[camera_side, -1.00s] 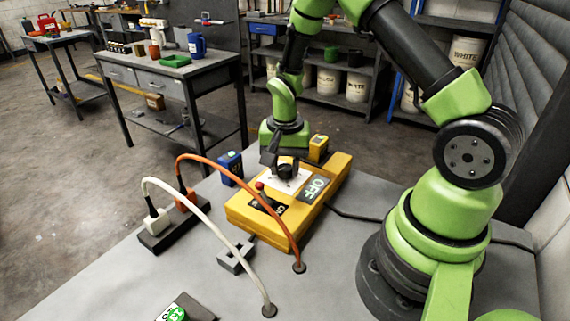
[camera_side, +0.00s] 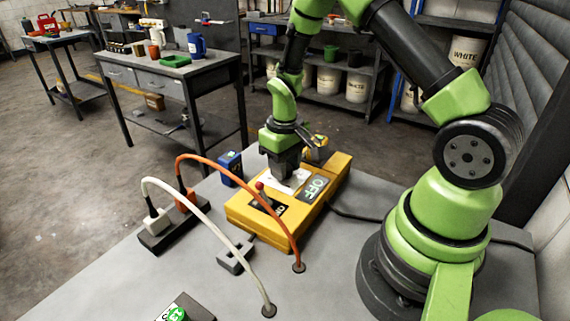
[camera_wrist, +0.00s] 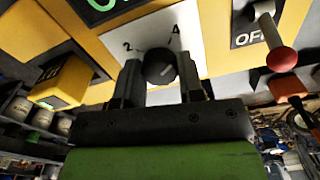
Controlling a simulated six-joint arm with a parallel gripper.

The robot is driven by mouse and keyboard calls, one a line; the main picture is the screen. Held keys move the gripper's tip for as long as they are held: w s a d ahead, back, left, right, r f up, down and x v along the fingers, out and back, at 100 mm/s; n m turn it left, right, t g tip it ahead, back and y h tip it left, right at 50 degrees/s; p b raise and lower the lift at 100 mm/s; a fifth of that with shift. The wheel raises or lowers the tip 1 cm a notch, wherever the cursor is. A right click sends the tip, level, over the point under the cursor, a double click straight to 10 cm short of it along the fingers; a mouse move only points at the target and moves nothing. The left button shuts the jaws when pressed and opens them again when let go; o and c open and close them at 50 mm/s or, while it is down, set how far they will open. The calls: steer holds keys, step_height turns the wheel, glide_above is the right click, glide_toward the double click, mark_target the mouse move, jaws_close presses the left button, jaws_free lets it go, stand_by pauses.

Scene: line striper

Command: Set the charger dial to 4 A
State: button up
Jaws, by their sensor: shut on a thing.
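The yellow charger (camera_side: 262,222) lies on the grey bench, with a white dial plate (camera_side: 291,183) on its top. In the wrist view the black dial knob (camera_wrist: 158,68) sits on the white plate (camera_wrist: 150,33), between the printed 2 and 4. A faint light mark shows on the knob, but I cannot tell exactly which figure it points to. My gripper (camera_wrist: 158,78) has a finger on each side of the knob and is shut on it. In the side view my gripper (camera_side: 284,172) points down at the plate and hides the knob.
A red-tipped lever (camera_side: 259,187) stands on the charger near the dial, also at the wrist view's upper right (camera_wrist: 283,58). An OFF panel (camera_side: 315,187) lies beside the plate. Orange (camera_side: 245,192) and white (camera_side: 215,205) cables arch in front. A blue box (camera_side: 231,167) stands behind.

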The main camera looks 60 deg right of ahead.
steer(key=shift+n, duration=0.8)
steer(key=shift+w, duration=0.1)
steer(key=o, duration=0.9)
steer(key=shift+r, duration=0.1)
step_height(320, 180, up, 10)
steer(key=shift+f, duration=0.1)
